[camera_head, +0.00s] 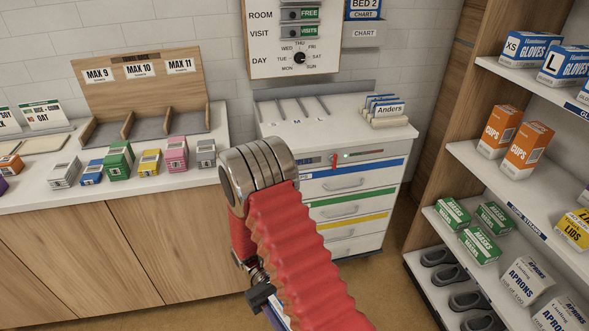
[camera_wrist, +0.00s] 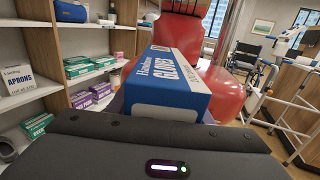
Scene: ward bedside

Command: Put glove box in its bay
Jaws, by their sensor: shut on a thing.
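A blue and white glove box (camera_wrist: 172,82) is held in my gripper (camera_wrist: 165,115), its printed "GLOVES" side showing in the wrist view. The dark gripper body fills the bottom of that view; the fingertips are hidden. In the head view my red-sleeved arm stands before the drawer cart, and the gripper end is mostly hidden behind it. An XS glove box (camera_head: 522,50) and an L glove box (camera_head: 567,66) stand on the upper right shelf. The cart top (camera_head: 347,105) has thin dividers with size letters, M and L readable. I cannot tell which bay belongs to the held box.
Orange cups boxes (camera_head: 528,150) stand on the middle shelf (camera_head: 468,155), with green boxes (camera_head: 493,217) below. A counter (camera_head: 125,190) with small coloured boxes is at left. In the wrist view, a red chair (camera_wrist: 222,92) is behind the held box and a wheelchair (camera_wrist: 244,60) beyond.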

